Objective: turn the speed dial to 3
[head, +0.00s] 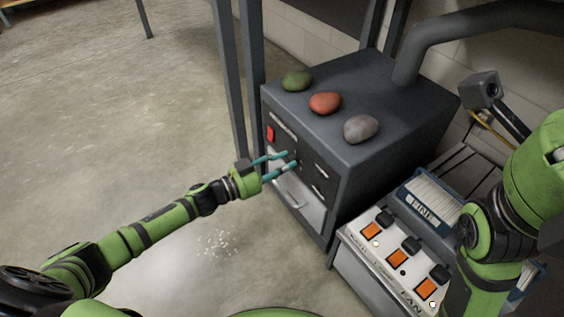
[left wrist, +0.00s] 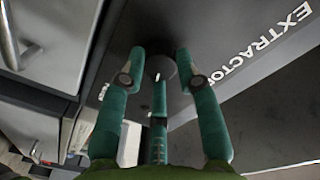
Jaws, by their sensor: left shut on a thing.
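The dark grey extractor cabinet (head: 345,175) stands in the middle of the head view, and the word EXTRACTOR shows on its face in the left wrist view (left wrist: 268,50). The speed dial (left wrist: 161,68) is a dark round knob on that face. My left gripper (head: 292,159) reaches it from the left. In the left wrist view its teal fingers (left wrist: 161,62) are shut on the dial from both sides. A small pale mark shows near the dial's lower edge. I cannot read any scale numbers around it. My right gripper is out of view.
Green (head: 296,81), red (head: 325,103) and grey (head: 361,128) stones lie on the cabinet top. A red switch (head: 271,133) is on its front. A panel with orange switches (head: 396,258) stands at lower right. Dark posts (head: 252,70) rise behind; the floor at left is open.

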